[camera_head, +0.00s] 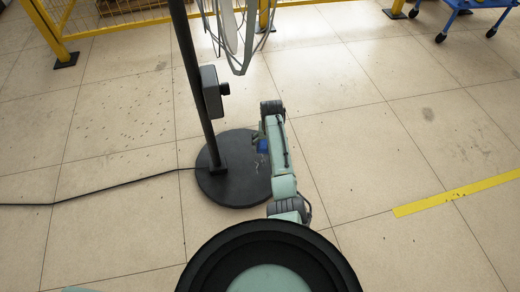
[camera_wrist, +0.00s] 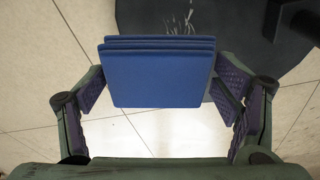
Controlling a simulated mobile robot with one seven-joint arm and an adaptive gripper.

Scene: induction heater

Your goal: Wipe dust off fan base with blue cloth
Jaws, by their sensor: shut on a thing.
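The blue cloth (camera_wrist: 158,75) is a folded stack held between the two finger pads of my gripper (camera_wrist: 160,85) in the wrist view. The fan base (camera_head: 225,187) is a black round disc on the floor. Pale dust streaks mark it near the cloth. In the wrist view the fan base (camera_wrist: 235,35) lies beyond the cloth, with whitish dust marks on it. I cannot tell whether the cloth touches the base.
The fan's black pole (camera_head: 195,90) rises from the base, with a control box (camera_head: 211,92) and wire cage (camera_head: 237,35) above. A black cable (camera_head: 100,195) runs left across the floor. A yellow fence (camera_head: 120,25) and blue cart (camera_head: 465,8) stand behind.

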